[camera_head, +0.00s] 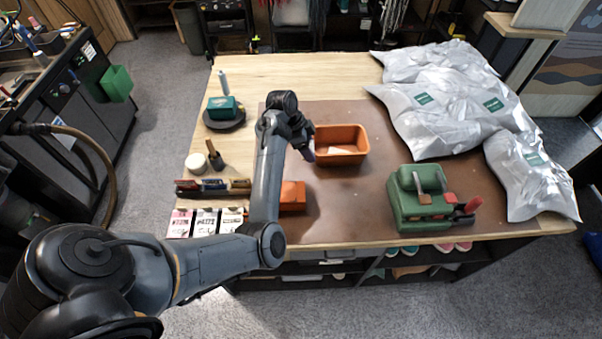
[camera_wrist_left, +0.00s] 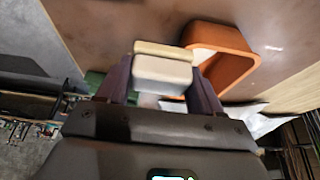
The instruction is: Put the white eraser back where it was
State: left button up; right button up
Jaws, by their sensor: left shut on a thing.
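My left gripper (camera_head: 308,150) is at the left side of the orange open bin (camera_head: 342,158) in the head view. In the left wrist view its two dark fingers (camera_wrist_left: 162,85) are shut on the white eraser (camera_wrist_left: 161,72), a pale block with a cream-tan far edge. The eraser is hidden behind my gripper in the head view. The orange bin also shows in the left wrist view (camera_wrist_left: 236,70), just beyond and to the right of the eraser. My right gripper is in neither view.
An orange box (camera_head: 292,196) lies partly behind my left forearm on the brown mat (camera_head: 350,210). A green case (camera_head: 421,199) stands right of it. Silvery bags (camera_head: 430,110) fill the table's right side. Brushes, cards and a green block on a dark disc (camera_head: 225,116) line the left.

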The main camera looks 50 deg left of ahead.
pick_arm(q)
jog(key=b+x, duration=0.2)
jog(key=shift+w+a+f, duration=0.2)
jog(key=shift+a+f, duration=0.05)
jog(key=shift+f, duration=0.1)
jog(key=shift+f+b, duration=0.45)
jog(key=shift+b, duration=0.3)
jog(key=shift+a+f, duration=0.15)
jog(key=shift+f, duration=0.05)
send_over(288, 163)
jog(key=s, duration=0.1)
jog(key=f, duration=0.6)
jog(key=shift+s+a+f, duration=0.1)
jog(key=shift+a+f, duration=0.25)
jog(key=shift+f+b, duration=0.3)
jog(key=shift+f, duration=1.7)
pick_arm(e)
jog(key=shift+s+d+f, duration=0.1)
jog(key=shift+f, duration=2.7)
pick_arm(q)
jog(key=shift+f, duration=0.2)
jog(key=o, duration=0.9)
jog(key=shift+o, duration=0.2)
